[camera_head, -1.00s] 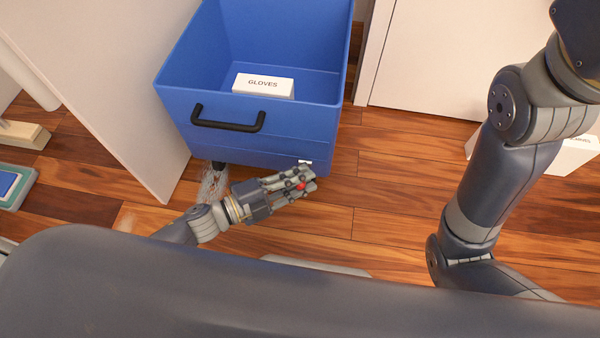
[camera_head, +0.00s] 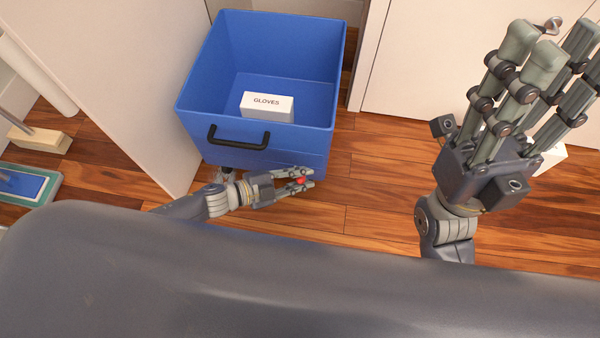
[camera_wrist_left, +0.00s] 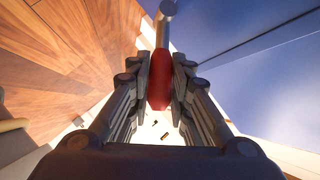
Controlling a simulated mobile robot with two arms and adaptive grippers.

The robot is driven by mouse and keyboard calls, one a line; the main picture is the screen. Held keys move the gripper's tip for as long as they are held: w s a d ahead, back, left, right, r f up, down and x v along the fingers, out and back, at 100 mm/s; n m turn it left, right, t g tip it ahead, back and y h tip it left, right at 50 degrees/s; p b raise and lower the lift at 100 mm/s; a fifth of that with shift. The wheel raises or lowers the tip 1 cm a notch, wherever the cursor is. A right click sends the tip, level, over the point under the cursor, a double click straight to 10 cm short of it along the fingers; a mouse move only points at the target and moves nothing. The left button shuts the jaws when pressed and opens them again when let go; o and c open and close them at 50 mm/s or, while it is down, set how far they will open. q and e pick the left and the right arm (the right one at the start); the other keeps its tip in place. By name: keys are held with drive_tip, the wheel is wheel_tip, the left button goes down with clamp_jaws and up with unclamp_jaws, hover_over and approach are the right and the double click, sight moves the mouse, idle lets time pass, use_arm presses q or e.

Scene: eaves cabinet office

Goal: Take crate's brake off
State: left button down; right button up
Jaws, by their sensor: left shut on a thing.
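The blue crate (camera_head: 309,150) stands on the wooden floor, open at the top, with a black handle (camera_head: 238,138) on its near side. A red-ended lever (camera_head: 300,181) shows low at the crate's near right corner. My left gripper (camera_head: 306,179) is shut on this red end. In the left wrist view the red grip (camera_wrist_left: 160,82) sits between the two fingers (camera_wrist_left: 161,85), with a pale stem running beyond it. My right gripper (camera_head: 556,48) is raised at the right, fingers spread and empty.
A white box marked GLOVES (camera_head: 267,107) lies in the crate. A white panel (camera_head: 120,85) stands close to the crate's left; a white cabinet front (camera_head: 440,65) is behind at right.

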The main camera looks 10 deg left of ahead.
use_arm(q)
drive_tip(key=shift+w+r+p, duration=0.25)
drive_tip(key=shift+p, duration=0.5)
drive_tip(key=c, duration=1.4)
unclamp_jaws()
drive_tip(key=shift+c, duration=0.2)
drive_tip(key=v, duration=1.2)
drive_tip(key=shift+r, duration=0.2)
drive_tip(key=shift+w, duration=0.1)
